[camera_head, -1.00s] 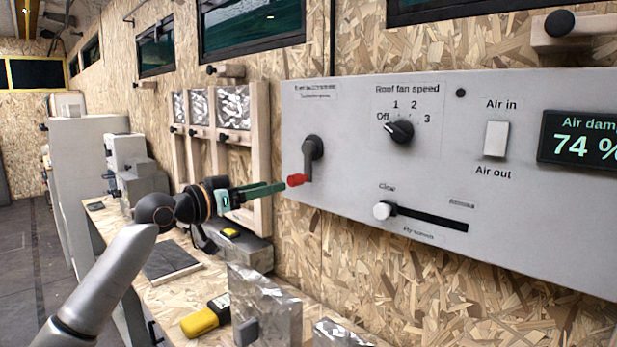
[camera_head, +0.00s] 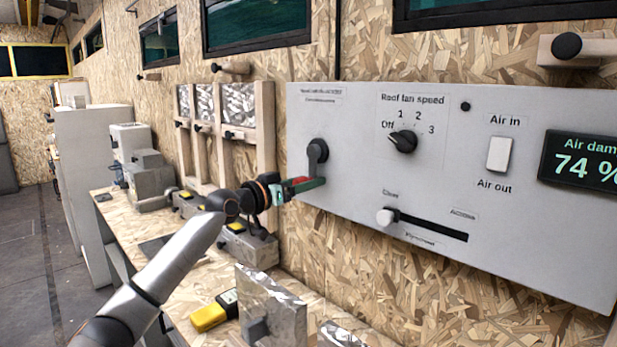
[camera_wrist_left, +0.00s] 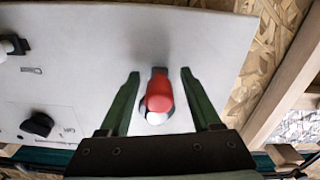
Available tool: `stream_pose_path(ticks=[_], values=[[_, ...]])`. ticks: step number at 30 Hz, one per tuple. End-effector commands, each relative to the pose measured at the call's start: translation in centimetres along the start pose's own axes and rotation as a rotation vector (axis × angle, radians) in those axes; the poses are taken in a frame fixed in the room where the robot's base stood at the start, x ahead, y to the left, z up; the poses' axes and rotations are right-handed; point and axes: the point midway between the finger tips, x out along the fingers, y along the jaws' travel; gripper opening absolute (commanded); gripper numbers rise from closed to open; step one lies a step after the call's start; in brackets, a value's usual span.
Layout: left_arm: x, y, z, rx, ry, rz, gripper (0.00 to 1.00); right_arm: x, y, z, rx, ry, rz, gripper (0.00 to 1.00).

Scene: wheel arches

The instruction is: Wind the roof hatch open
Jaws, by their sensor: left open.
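A dark hand crank (camera_head: 317,152) is mounted at the left end of the grey wall panel, its arm hanging down. Its red knob (camera_head: 299,182) shows at the lower end, partly behind my fingers. My left gripper (camera_head: 308,184) is at the knob, its green fingers pointing right toward the panel. In the left wrist view the red knob (camera_wrist_left: 159,92) lies between the two open fingers of my gripper (camera_wrist_left: 157,80), with a gap on each side. The roof hatch itself cannot be made out. My right gripper is not in view.
The grey panel (camera_head: 350,210) also carries a fan speed dial (camera_head: 403,142), an air switch (camera_head: 499,154), a slider (camera_head: 386,216) and a display reading 74 %. Below is a workbench (camera_head: 190,310) with a yellow-and-black tool (camera_head: 213,311) and a foil-faced block (camera_head: 272,305).

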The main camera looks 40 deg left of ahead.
Motion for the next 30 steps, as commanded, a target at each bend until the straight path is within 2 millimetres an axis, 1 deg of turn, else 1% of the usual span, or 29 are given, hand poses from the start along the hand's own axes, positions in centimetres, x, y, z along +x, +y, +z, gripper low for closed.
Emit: stream_pose_path(ticks=[5, 14, 30], values=[[0.77, 0.09, -0.05, 0.002, 0.000, 0.001, 0.65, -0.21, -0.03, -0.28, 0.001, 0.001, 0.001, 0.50], [0.85, 0.10, 0.04, 0.002, -0.001, 0.001, 0.63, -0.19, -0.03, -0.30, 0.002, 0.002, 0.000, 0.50], [0.82, 0.09, 0.01, 0.002, -0.001, 0.001, 0.03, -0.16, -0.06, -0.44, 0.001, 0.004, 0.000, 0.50]])
